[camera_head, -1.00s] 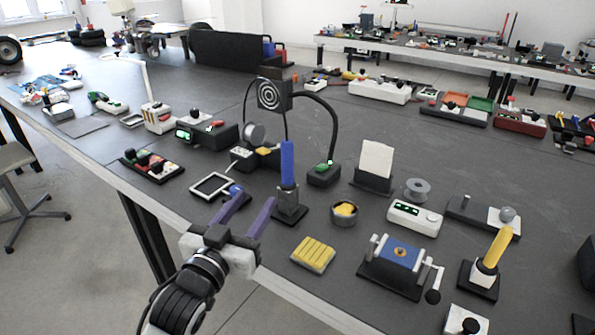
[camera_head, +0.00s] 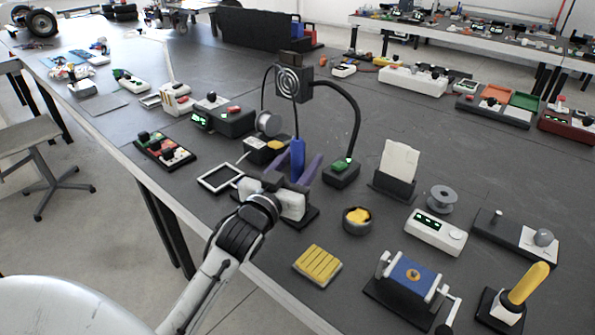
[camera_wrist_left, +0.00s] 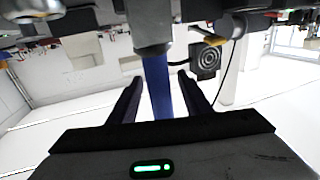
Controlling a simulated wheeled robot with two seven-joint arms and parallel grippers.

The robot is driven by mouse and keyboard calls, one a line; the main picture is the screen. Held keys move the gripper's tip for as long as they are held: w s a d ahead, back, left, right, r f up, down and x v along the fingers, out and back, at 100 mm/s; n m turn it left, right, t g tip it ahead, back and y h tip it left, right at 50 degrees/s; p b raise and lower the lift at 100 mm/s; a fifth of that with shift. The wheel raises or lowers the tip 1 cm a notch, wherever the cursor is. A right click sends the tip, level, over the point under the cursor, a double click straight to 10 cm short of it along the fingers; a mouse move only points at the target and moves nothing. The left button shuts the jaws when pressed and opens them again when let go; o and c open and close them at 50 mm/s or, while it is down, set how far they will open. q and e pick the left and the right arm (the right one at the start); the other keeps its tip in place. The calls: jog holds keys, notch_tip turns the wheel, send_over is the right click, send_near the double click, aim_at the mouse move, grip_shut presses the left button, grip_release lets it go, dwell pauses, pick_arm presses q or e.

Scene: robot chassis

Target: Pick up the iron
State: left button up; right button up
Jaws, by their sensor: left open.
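The blue-handled iron (camera_head: 297,154) stands upright in its dark-based stand (camera_head: 309,217) near the table's front edge. My left gripper (camera_head: 299,160) is open, with one purple finger on each side of the blue handle. In the left wrist view the blue handle (camera_wrist_left: 157,88) runs between the two dark fingers (camera_wrist_left: 160,97), with gaps visible on both sides. My gripper body hides part of the stand. Another tool with a yellow handle (camera_head: 528,283) leans in a holder at the right. My right gripper is not seen.
Close by are a black curved-arm device (camera_head: 342,172), a round tin with a yellow sponge (camera_head: 357,219), a yellow ribbed block (camera_head: 318,264) and a white-edged frame (camera_head: 220,177). A blue vise-like device (camera_head: 412,275) stands to the right. Bare tabletop lies between them.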

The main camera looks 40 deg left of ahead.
pick_arm(q)
jog(key=shift+w+a, duration=0.2)
jog(key=shift+w, duration=1)
jog(key=c, duration=1.1)
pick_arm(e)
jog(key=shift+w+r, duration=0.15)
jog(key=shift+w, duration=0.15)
pick_arm(q)
notch_tip(320, 180, up, 10)
jog(key=shift+r+p, duration=0.1)
jog(key=shift+p, duration=0.65)
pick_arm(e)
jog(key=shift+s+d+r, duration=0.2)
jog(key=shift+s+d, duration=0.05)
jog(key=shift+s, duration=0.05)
